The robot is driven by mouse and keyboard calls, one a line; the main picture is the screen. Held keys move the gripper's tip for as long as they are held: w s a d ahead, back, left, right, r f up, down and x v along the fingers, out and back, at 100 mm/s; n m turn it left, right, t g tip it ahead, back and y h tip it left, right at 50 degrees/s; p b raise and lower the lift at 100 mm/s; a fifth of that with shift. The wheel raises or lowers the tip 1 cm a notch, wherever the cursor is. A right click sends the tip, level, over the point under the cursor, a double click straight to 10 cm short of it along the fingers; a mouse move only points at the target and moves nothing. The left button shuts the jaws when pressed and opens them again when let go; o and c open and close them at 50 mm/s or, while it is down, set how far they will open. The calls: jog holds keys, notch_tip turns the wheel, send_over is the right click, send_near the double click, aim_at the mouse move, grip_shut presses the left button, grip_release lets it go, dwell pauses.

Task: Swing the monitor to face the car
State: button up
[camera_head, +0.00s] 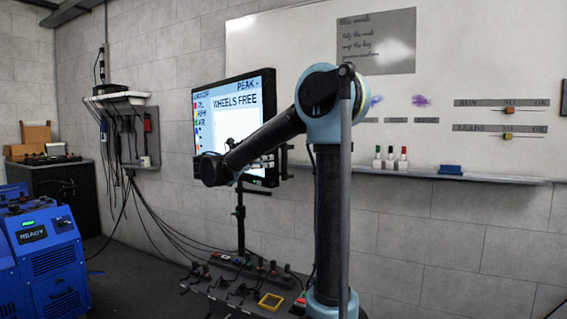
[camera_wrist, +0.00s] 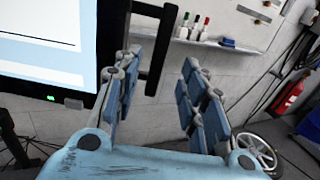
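The monitor (camera_head: 234,115) stands on a dark pole in the head view, its lit screen reading "WHEELS FREE". Its dark handle (camera_head: 284,160) sticks out at the lower right edge. In the wrist view the monitor (camera_wrist: 45,45) fills the upper left, and the handle (camera_wrist: 159,50) stands off its right edge. My gripper (camera_wrist: 165,85) is open, with blue-padded fingers apart. The handle's bar shows between the fingers, closer to the left one; I cannot tell contact or depth. No car shows.
A whiteboard (camera_head: 470,70) with a marker ledge (camera_head: 450,176) is behind. A control bench (camera_head: 235,290) with knobs lies below the monitor. A blue machine (camera_head: 45,260) is at left. The wrist view shows a wheel (camera_wrist: 258,150) and a red extinguisher (camera_wrist: 290,94).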

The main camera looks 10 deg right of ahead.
aim_at(282, 159)
jog(key=x, duration=1.1)
jog(key=shift+d, duration=0.15)
grip_shut()
